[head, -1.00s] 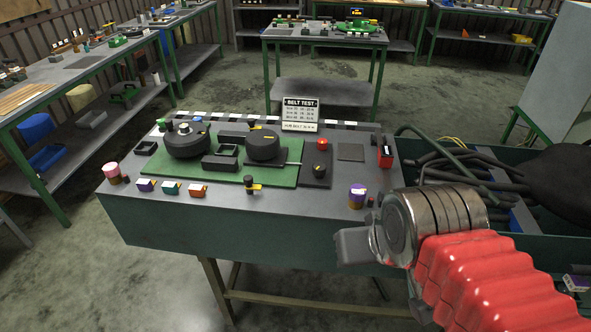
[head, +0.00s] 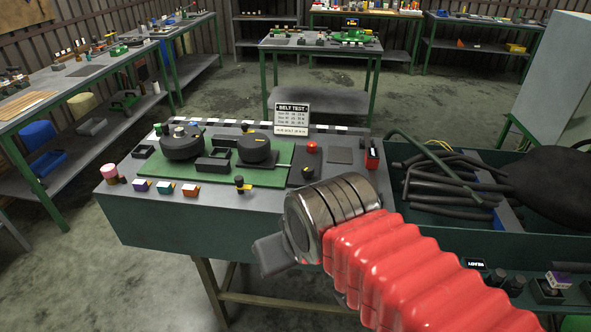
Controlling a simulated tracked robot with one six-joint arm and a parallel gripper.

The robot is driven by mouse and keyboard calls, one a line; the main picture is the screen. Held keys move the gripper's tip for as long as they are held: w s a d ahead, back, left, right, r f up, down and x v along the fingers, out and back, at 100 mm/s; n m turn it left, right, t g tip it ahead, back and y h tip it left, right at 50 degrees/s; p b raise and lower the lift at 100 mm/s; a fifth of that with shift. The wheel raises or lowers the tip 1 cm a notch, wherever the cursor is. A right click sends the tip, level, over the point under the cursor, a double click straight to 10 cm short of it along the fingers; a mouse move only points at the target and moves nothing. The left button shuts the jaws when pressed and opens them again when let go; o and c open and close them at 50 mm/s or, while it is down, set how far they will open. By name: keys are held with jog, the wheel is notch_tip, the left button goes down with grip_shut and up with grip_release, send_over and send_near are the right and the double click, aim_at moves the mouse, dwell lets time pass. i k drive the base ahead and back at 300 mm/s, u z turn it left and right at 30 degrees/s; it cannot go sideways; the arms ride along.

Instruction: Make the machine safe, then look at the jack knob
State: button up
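The test bench carries a green plate (head: 214,174) with two round black drums, the left one (head: 183,143) and the right one (head: 254,149). A red round button (head: 312,147) sits on a dark panel right of the plate, with a black knob (head: 308,172) below it. A small upright black knob with a yellow part (head: 240,183) stands at the plate's front edge. I cannot tell which is the jack knob. My gripper (head: 271,257) is in front of the bench's front edge, touching none of these. Its fingers are mostly turned away, so its opening is unclear.
A "BELT TEST" sign (head: 292,118) stands at the bench's back. A pink-topped cylinder (head: 109,172) and small coloured blocks (head: 164,187) line the front left. A green bin (head: 425,235) with black hoses is at right. Open floor lies left and behind.

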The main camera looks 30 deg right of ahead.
aim_at(308, 170)
jog(key=z, duration=0.05)
jog(key=i, duration=1)
jog(key=u, duration=0.05)
